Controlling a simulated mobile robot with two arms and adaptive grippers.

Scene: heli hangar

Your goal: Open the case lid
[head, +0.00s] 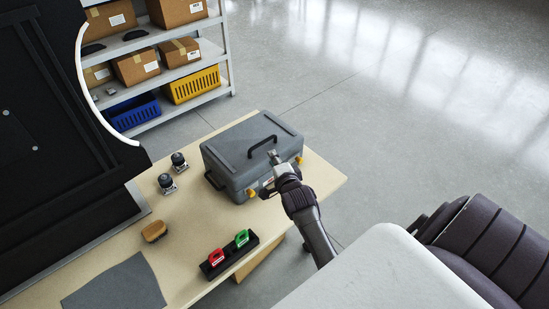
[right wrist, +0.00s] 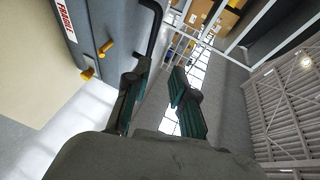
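The grey case (head: 226,160) stands on the table with its lid (head: 222,143) shut. A dark handle (head: 262,141) is on top of the lid, and yellow latches (head: 251,193) are on its front side. My right gripper (head: 273,156) is at the case's front edge, near the lid handle. In the right wrist view my right gripper (right wrist: 160,98) is open, its teal-padded fingers apart with nothing between them. The case (right wrist: 112,22) and yellow latches (right wrist: 87,75) lie to the left of the fingers there. My left gripper is not in view.
On the table (head: 190,222) are two small dark-topped items (head: 166,183), a tan block (head: 154,231), a black holder (head: 233,258) with red and green pieces, and a grey mat (head: 115,287). A shelf (head: 150,40) with boxes stands behind. Floor at right is clear.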

